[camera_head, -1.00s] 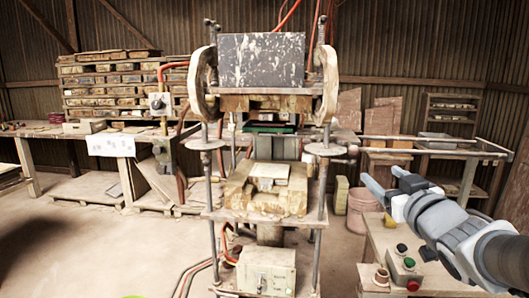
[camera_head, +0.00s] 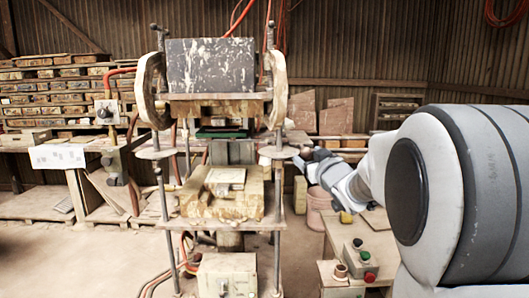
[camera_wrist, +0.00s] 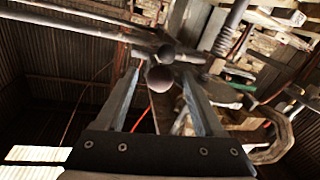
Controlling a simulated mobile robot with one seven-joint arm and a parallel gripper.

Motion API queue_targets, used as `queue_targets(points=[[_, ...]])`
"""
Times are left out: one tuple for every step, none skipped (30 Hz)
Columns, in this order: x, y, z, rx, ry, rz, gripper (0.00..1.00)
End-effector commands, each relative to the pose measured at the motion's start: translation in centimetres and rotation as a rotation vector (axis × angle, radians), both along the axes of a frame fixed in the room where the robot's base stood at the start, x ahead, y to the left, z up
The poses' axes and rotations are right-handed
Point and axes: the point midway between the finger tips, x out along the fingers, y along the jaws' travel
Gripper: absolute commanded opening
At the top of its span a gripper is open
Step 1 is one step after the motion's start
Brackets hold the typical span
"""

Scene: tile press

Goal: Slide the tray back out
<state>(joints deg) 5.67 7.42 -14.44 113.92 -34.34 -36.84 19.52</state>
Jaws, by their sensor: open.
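The tile press (camera_head: 212,65) stands left of centre in the head view. On its lower platform (camera_head: 220,221) sits a worn, yellowish tray-like wooden block (camera_head: 222,208) with a pale square piece (camera_head: 226,176) on top, between the press columns. I cannot tell for sure whether this block is the tray. My gripper (camera_head: 303,163) is just right of the press, at about the height of that block. In the wrist view my gripper (camera_wrist: 160,92) has its fingers apart, with two dark round knobs (camera_wrist: 159,78) on bars showing between them. Contact with the knobs cannot be told.
A bench with a red and green button box (camera_head: 364,262) stands at the lower right, below my arm. A pink bucket (camera_head: 320,212) is behind it. Stacked wooden boards (camera_head: 50,90) are at the back left. Red hoses hang around the press. The floor at the front left is clear.

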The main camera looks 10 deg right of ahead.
Motion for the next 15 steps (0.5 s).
queue_targets(points=[[0.6,0.0,0.0,0.000,0.000,0.001,0.70],[0.9,0.0,0.0,0.000,0.000,0.001,0.70],[1.3,0.0,0.0,0.000,0.000,0.001,0.70],[1.5,0.0,0.0,0.000,0.000,0.000,0.70],[1.6,0.0,0.0,0.001,-0.001,0.000,0.70],[1.8,0.0,0.0,0.001,-0.001,0.000,0.70],[1.9,0.0,0.0,0.001,-0.001,0.000,0.70],[2.0,0.0,0.0,0.001,-0.001,0.000,0.70],[2.0,0.0,0.0,0.001,-0.001,0.000,0.70],[2.0,0.0,0.0,0.001,-0.001,0.000,0.70],[2.1,0.0,0.0,0.001,-0.001,0.000,0.70],[2.1,0.0,0.0,0.001,-0.001,0.000,0.70],[2.1,0.0,0.0,0.001,-0.001,0.000,0.70],[2.0,0.0,0.0,0.001,-0.001,0.000,0.70],[2.0,0.0,0.0,0.001,-0.001,0.000,0.70]])
